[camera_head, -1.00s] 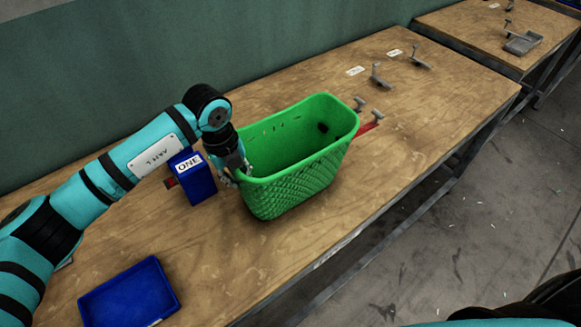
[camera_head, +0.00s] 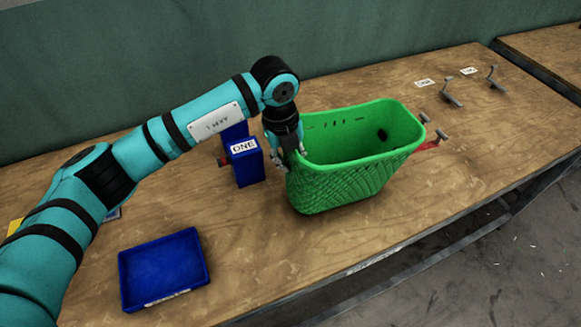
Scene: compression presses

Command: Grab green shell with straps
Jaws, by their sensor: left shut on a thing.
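The green shell (camera_head: 350,180) is a basket-like tub with a textured side and small slots near its rim. It stands on the wooden table, its open top facing up. My left gripper (camera_head: 290,161) is at the shell's left rim, pointing down, and is shut on that rim. The fingertips are small and partly hidden by the rim. I cannot make out straps on the shell. My right gripper is out of view.
A blue box labelled ONE (camera_head: 245,163) stands just left of the shell. An empty blue tray (camera_head: 163,268) lies at the front left. Grey metal fixtures (camera_head: 451,94) stand at the back right. A red piece (camera_head: 430,145) shows beside the shell's right end. The table between tray and shell is clear.

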